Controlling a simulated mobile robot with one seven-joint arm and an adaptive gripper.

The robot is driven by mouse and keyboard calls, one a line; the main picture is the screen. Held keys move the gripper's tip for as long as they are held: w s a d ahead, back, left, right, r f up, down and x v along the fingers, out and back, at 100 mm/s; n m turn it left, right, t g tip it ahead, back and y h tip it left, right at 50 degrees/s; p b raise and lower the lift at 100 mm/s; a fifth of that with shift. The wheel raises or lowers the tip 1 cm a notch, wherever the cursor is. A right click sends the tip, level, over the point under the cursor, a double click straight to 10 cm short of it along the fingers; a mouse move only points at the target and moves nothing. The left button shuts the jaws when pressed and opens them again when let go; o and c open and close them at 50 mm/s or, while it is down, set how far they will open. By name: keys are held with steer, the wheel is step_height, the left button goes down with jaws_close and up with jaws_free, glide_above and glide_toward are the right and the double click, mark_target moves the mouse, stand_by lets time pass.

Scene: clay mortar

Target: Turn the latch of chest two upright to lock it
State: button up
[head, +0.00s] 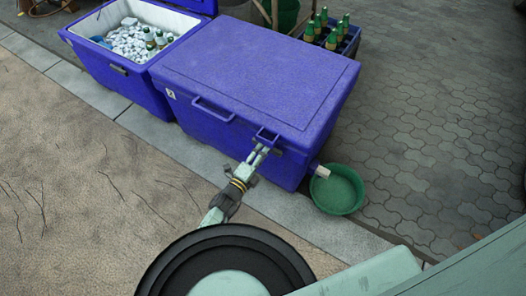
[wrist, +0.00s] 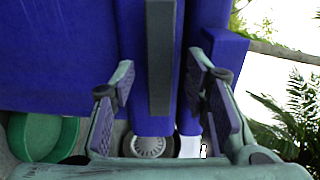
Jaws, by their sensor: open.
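Chest two (head: 250,75) is the blue chest with its lid closed and a small "2" label on its front left. My gripper (head: 261,152) is at its front, near the right end, just below a blue tab (head: 267,134) on the lid edge. In the wrist view a grey bar (wrist: 160,45), which looks like the latch, runs lengthwise between the two open fingers of my gripper (wrist: 163,80). Gaps show on both sides of the bar, so nothing is gripped. In the head view the fingers largely hide the latch, and I cannot tell its angle there.
A green basin (head: 337,190) stands on the paving under a white spout (head: 322,172) at the chest's right end. An open blue chest (head: 115,75) with ice and bottles is at left. A crate (head: 345,45) of bottles stands behind. Paving at right is clear.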

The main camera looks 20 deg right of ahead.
steer(key=shift+w+d, duration=0.2)
steer(key=shift+d, duration=0.05)
steer(key=shift+c, duration=0.3)
jaws_close()
